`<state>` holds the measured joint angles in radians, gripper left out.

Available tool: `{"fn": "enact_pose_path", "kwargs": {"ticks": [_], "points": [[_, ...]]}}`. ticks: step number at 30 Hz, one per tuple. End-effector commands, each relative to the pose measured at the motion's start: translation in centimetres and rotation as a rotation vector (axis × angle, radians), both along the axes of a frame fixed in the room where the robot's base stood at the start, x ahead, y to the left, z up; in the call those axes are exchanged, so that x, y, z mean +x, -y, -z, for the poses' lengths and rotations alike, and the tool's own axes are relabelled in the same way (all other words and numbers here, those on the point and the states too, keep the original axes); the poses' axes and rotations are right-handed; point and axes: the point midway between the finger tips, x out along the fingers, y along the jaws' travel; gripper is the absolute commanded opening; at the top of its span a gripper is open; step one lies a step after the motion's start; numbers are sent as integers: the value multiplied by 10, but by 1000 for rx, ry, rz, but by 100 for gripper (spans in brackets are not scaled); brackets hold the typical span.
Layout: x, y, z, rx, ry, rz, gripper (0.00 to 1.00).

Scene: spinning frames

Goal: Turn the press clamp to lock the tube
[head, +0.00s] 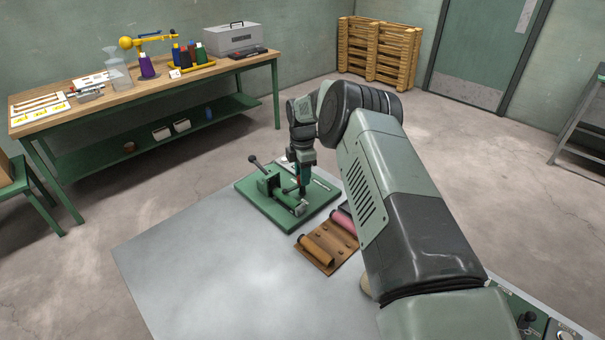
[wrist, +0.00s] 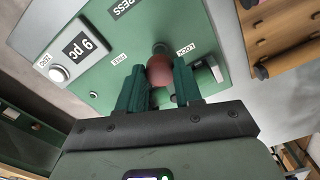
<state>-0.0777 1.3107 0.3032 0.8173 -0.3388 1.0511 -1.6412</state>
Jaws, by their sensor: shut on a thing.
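The press clamp (head: 268,185) stands on a green base plate (head: 262,218) on the grey table, with a black-knobbed lever (head: 253,160) sticking up at its left. In the wrist view the plate (wrist: 110,35) carries the words PRESS, FREE and LOCK. My gripper (head: 303,190) points down over the plate's right part. In the wrist view its green fingers (wrist: 160,85) are shut on a reddish round knob (wrist: 159,72), which appears between the FREE and LOCK labels. A small metal part (head: 300,207) sits near the plate's front edge. I cannot make out the tube in the clamp.
A brown rack (head: 313,258) with an orange-brown roll (head: 328,249) and a pink roll (head: 342,219) lies close to the right of the plate. A small display (wrist: 74,52) sits on the plate. The table's left part (head: 200,280) is clear.

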Motion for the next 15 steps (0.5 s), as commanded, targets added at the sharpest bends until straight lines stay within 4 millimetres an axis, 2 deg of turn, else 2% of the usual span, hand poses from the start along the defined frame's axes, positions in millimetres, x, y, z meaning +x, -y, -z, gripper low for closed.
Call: {"fn": "enact_pose_path", "kwargs": {"ticks": [6,15], "points": [[0,0,0,0,-1,-119,0],[0,0,0,-1,0,-194,0]]}}
